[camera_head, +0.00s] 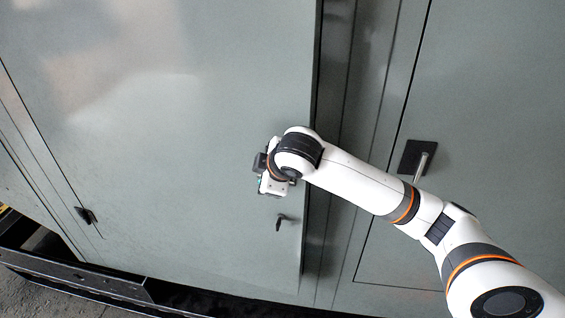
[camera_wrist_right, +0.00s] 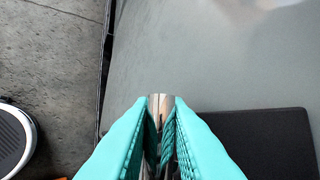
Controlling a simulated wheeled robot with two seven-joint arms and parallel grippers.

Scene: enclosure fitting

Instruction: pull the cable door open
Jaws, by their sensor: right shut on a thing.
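The cable door appears to be the large grey-green panel (camera_head: 170,110) on the left in the head view. A dark strip runs along its right edge; I cannot tell how far it stands ajar. My right gripper (camera_head: 266,184) is at this panel, near its right edge. In the right wrist view, its teal fingers (camera_wrist_right: 162,120) are closed around a metal handle (camera_wrist_right: 161,99), with a black plate (camera_wrist_right: 260,138) beside and behind it. In the head view my wrist hides this handle. My left gripper is in neither view.
A small dark lever (camera_head: 281,221) sits on the panel just below my gripper. Another panel on the right (camera_head: 490,90) has its own metal handle (camera_head: 421,167) on a black plate, close to my forearm. A dark base rail (camera_head: 80,277) runs along the floor at lower left.

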